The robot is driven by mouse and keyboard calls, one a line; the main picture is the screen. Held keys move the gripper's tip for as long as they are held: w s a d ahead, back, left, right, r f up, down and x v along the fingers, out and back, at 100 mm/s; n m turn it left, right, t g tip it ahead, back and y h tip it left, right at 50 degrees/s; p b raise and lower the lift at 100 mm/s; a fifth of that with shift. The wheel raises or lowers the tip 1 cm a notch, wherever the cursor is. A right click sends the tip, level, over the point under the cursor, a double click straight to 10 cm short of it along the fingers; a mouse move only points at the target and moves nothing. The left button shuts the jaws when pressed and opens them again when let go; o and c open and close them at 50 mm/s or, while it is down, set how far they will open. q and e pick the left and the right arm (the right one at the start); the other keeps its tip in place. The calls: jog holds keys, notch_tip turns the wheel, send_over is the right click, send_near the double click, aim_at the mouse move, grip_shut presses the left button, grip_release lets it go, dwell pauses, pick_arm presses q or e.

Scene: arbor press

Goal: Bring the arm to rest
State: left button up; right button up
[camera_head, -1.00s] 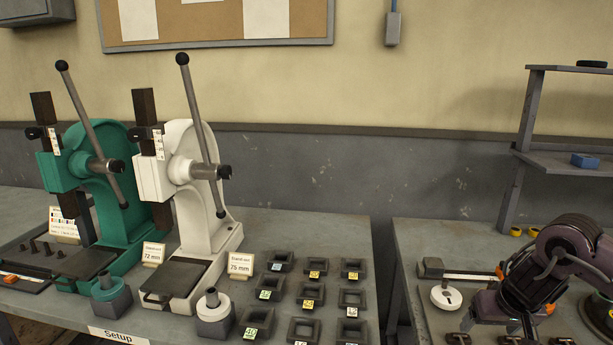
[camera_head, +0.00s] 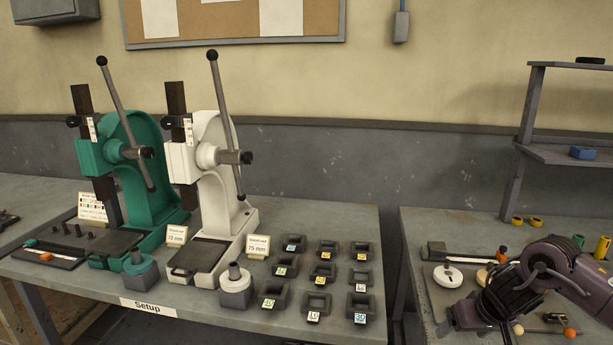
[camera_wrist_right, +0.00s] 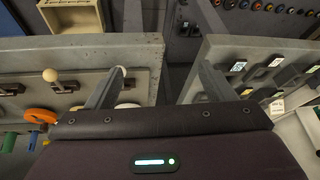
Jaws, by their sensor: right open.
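My right arm comes in from the right in the head view, low over the right bench (camera_head: 415,240). Its gripper (camera_head: 450,326) is near that bench's front left part, partly cut by the lower edge. In the right wrist view the two fingers stand wide apart with nothing between them (camera_wrist_right: 158,88); the gap between two benches lies beyond. My left gripper is not in view. A green arbor press (camera_head: 135,165) and a white arbor press (camera_head: 215,170) stand on the left bench (camera_head: 340,215), each with its lever raised.
Several small dark trays with number tags (camera_head: 322,273) sit right of the white press. A white disc (camera_head: 447,275) and a grey slide lie on the right bench near my arm. A shelf (camera_head: 560,153) rises behind it. A gap separates the benches.

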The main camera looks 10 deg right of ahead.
jog(key=w+a+f+n+y, duration=0.1)
jog(key=a+f, duration=0.3)
jog(key=f, duration=0.4)
jog(key=w+a+f+n+t+y, duration=0.1)
jog(key=w+a+f, duration=0.15)
jog(key=f, duration=0.45)
jog(key=w+a+f+n+y, duration=0.15)
jog(key=a+f, duration=0.25)
jog(key=f, duration=0.4)
jog(key=s+a+f, duration=0.1)
jog(key=s+f, duration=0.5)
jog(key=f, duration=0.5)
jog(key=s+a+f+g+h, duration=0.2)
jog(key=s+f, duration=1.5)
jog(key=s, duration=0.3)
jog(key=s+a+f+g+h, duration=0.1)
jog(key=s+f, duration=0.2)
jog(key=s, duration=0.8)
jog(key=s+a+f+g+h, duration=0.1)
jog(key=s+a+f, duration=0.1)
jog(key=s, duration=0.9)
jog(key=shift+s+a+f+g, duration=0.15)
jog(key=shift+f+g, duration=0.25)
jog(key=shift+f, duration=0.15)
